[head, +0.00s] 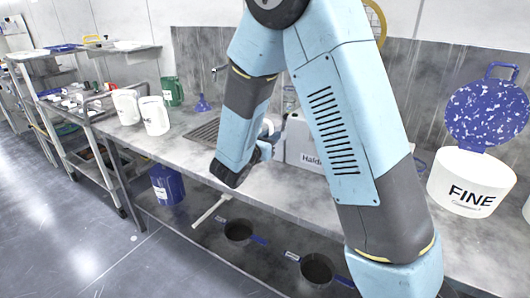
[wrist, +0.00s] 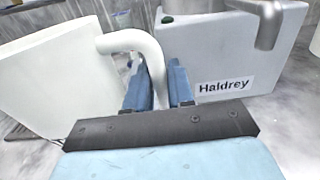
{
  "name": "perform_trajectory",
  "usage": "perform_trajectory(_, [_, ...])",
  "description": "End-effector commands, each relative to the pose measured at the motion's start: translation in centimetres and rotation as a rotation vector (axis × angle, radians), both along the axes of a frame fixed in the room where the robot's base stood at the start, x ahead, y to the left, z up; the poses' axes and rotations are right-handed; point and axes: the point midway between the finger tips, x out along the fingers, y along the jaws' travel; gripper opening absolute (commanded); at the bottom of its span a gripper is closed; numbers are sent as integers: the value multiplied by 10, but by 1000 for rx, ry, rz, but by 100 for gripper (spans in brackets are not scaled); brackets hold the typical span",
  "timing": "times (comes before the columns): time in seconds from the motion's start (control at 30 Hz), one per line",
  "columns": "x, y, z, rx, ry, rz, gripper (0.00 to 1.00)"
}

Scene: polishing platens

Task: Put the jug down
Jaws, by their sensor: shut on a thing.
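My gripper (wrist: 158,84) is shut on the handle of a white jug (wrist: 55,80) in the wrist view. Its two blue fingers stand on either side of the pale, looped handle (wrist: 148,45). The jug's plain body fills the left of that view and looks tilted there. Its base is mostly out of sight, so I cannot tell whether it touches the worktop. In the head view my arm hides the gripper and most of what is around it. A grey-white Haldrey container (wrist: 225,50) stands close to the right of the fingers; it also shows in the head view (head: 302,142).
The grey worktop (head: 185,140) has a drainer by the wall. Two white jugs (head: 153,115) and a green jug (head: 172,91) stand at its left. A white FINE tub (head: 471,183) stands right. A lower shelf holds a blue container (head: 167,185) and dark round pots (head: 317,268).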

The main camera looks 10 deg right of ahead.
Motion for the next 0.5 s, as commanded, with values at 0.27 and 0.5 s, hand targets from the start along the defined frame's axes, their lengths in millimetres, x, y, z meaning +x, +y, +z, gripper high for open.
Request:
perform_trajectory(0.27, [26,8,-33,-1,0,0,0])
perform_trajectory(0.5, [33,10,-41,-1,-1,0,0])
